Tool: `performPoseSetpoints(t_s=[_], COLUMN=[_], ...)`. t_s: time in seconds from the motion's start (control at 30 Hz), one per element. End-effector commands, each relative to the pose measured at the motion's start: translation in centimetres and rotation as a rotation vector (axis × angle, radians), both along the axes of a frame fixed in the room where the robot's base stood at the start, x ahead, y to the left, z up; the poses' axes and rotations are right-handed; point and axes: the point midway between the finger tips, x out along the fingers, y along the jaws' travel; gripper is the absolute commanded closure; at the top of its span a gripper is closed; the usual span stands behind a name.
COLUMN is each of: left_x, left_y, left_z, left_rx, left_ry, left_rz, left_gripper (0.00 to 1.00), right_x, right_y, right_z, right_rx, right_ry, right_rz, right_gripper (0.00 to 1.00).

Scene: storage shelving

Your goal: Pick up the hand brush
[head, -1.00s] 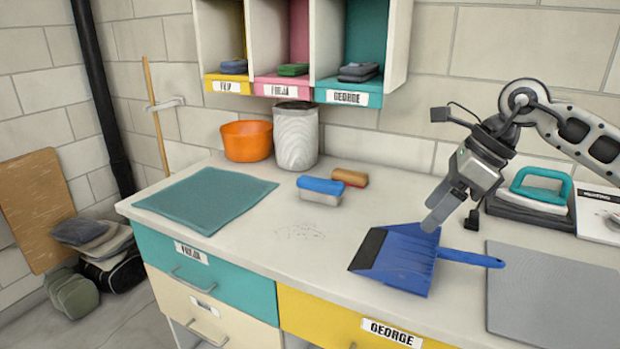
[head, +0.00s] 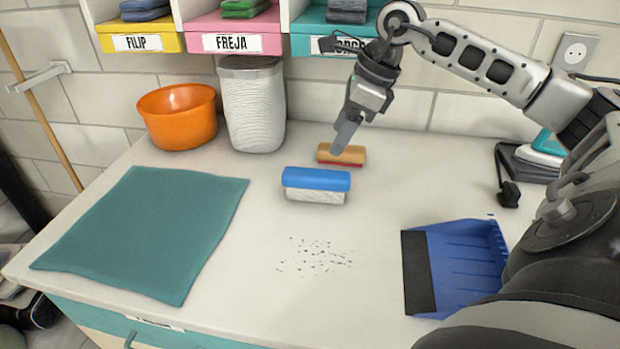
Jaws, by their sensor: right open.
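Two small brush-like blocks lie on the white countertop. One has a blue top and pale bristles (head: 316,185); the other, behind it, has a wooden top and a red underside (head: 342,155). Which one is the hand brush I cannot tell for sure. My right gripper (head: 340,146) is open and empty, pointing down at the wooden-topped one. Its fingertips overlap the left part of that block in the picture; whether they touch it I cannot tell. My left gripper is out of view.
A blue dustpan (head: 468,262) lies at the right, partly hidden by my arm. Dark crumbs (head: 315,255) lie in front of the blue-topped block. A teal mat (head: 150,230), an orange bowl (head: 178,117) and a white bin (head: 253,105) stand left. Labelled cubbies (head: 235,43) hang above.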

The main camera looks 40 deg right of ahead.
Motion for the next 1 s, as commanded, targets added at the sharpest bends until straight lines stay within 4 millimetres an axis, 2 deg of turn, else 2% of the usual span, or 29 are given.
performPoseSetpoints(t_s=[0.1,0.23,0.47,0.8,1.0], left_x=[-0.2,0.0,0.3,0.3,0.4], left_y=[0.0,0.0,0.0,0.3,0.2], left_z=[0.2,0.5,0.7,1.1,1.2], left_rx=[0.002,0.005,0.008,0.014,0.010], left_ry=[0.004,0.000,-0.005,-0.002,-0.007], left_rz=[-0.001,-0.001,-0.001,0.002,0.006], left_gripper=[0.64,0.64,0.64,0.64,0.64], right_x=[0.7,1.4,1.8,2.9,3.0], right_y=[0.8,1.3,1.7,3.0,3.1], right_z=[-2.4,-4.3,-5.7,-9.8,-10.2], right_rx=[0.004,0.004,0.002,0.002,0.000], right_ry=[0.003,0.001,0.000,0.000,-0.001], right_rz=[0.002,0.000,-0.001,-0.001,0.000], right_gripper=[0.36,0.36,0.36,0.36,0.36])
